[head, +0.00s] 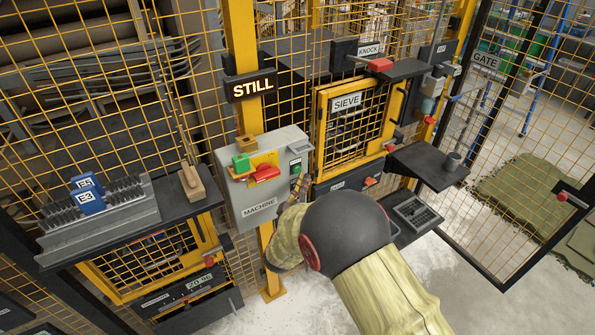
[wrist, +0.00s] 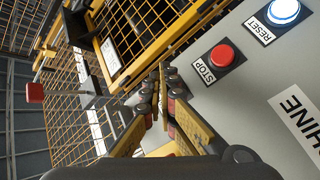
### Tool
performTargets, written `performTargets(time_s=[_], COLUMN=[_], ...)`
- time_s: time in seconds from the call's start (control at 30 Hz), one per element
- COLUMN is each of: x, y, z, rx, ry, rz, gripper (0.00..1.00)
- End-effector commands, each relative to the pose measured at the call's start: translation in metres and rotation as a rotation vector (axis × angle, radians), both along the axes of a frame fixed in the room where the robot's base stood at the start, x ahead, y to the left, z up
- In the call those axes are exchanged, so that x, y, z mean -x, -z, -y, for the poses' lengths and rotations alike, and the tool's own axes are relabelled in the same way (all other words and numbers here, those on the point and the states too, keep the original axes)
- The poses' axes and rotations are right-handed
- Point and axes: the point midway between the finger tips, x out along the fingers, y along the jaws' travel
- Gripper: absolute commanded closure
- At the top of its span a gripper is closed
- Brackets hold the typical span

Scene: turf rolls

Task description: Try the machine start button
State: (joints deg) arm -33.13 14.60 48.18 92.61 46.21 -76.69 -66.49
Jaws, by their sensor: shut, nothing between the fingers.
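The grey machine box (head: 258,214) hangs on the yellow post, with a MACHINE label at its lower part. In the wrist view the box face (wrist: 240,95) shows a red STOP button (wrist: 221,55) and a lit blue-white RESET button (wrist: 285,10). I cannot make out a start button in the wrist view. My arm hides part of the box's lower right.
A lit sign (head: 252,87) above the box reads STILL. The SIEVE mesh door (head: 352,115) and a dark shelf (head: 428,165) stand to the right. Yellow mesh fencing surrounds the area.

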Motion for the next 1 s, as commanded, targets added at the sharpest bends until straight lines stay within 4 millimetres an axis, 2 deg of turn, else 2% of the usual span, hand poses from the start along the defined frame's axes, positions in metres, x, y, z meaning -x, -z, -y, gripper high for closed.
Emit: performTargets(time_s=[0.57, 1.0], x=[0.038, 0.041], y=[-0.001, 0.0], z=[0.026, 0.028], rx=[0.001, 0.0], ry=[0.0, 0.0], rz=[0.0, 0.0], gripper=[1.0, 1.0])
